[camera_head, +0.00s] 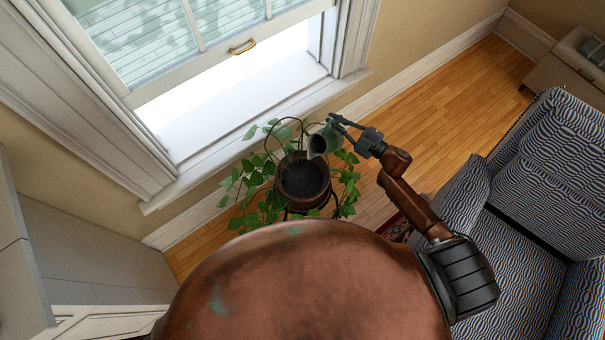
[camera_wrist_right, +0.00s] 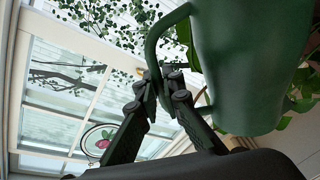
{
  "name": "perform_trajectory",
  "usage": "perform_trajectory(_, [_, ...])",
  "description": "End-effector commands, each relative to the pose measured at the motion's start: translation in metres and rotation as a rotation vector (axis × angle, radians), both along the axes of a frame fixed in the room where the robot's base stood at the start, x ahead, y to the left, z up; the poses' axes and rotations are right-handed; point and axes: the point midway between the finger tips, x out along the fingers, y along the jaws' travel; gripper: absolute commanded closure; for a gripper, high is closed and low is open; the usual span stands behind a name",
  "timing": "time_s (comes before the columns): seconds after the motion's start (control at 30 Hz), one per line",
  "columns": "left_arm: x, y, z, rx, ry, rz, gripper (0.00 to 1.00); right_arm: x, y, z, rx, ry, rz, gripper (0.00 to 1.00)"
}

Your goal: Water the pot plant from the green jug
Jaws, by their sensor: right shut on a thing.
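The pot plant (camera_head: 303,183) stands below the window, a brown round pot with dark soil and trailing green leaves around it. The green jug (camera_head: 326,141) is tilted over the far right rim of the pot, its pale mouth facing down and left. My right gripper (camera_head: 339,123) is shut on the jug's handle, at the jug's right. In the right wrist view the jug (camera_wrist_right: 250,60) fills the upper right, and the gripper's fingers (camera_wrist_right: 160,85) close around its handle. I cannot tell whether water is flowing. My left gripper is not in view.
The window (camera_head: 230,70) with its white sill is just behind the plant. A patterned armchair (camera_head: 530,190) stands at the right, and a small box-topped cabinet (camera_head: 570,70) is at the far right. Bare wooden floor (camera_head: 440,105) lies between. A grey panelled unit (camera_head: 90,250) is at the left.

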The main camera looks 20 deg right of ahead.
Motion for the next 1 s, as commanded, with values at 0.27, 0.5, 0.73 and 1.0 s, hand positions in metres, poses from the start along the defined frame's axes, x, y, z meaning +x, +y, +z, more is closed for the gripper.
perform_trajectory(0.27, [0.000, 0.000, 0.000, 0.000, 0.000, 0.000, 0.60, 0.001, 0.000, 0.003, 0.002, -0.003, 0.002, 1.00])
perform_trajectory(0.5, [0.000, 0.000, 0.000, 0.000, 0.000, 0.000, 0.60, 0.001, 0.000, 0.002, 0.002, -0.003, 0.002, 1.00])
perform_trajectory(0.73, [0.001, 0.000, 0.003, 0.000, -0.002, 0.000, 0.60, 0.005, -0.006, -0.002, 0.070, 0.047, 0.004, 1.00])
perform_trajectory(1.0, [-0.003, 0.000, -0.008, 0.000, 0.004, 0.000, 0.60, 0.021, -0.027, -0.027, 0.235, 0.168, 0.007, 1.00])
